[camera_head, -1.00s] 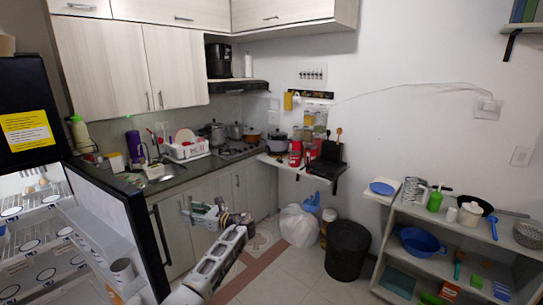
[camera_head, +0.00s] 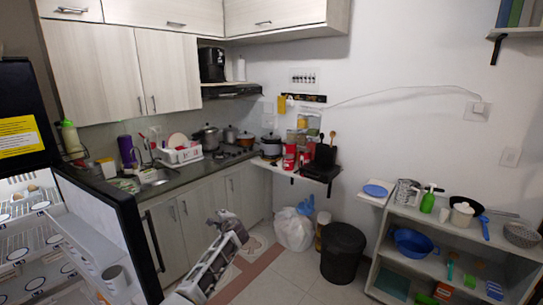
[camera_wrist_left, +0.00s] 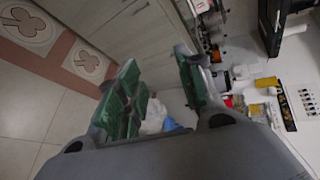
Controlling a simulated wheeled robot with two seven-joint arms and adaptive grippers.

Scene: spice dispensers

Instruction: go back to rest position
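My left arm comes up from the bottom of the head view, and its end (camera_head: 228,224) is in front of the lower cabinets, above the floor. In the left wrist view my left gripper (camera_wrist_left: 160,88) has its two green-padded fingers apart, with nothing between them. A white bag and a blue item show behind the gap, some way off. My right gripper is not in view.
An open fridge door (camera_head: 98,225) stands close on the left. The counter (camera_head: 180,176) with a sink runs behind my arm. A white bag (camera_head: 294,230) and black bin (camera_head: 342,252) stand on the floor; a loaded shelf unit (camera_head: 455,255) is at right. Some tiled floor is clear.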

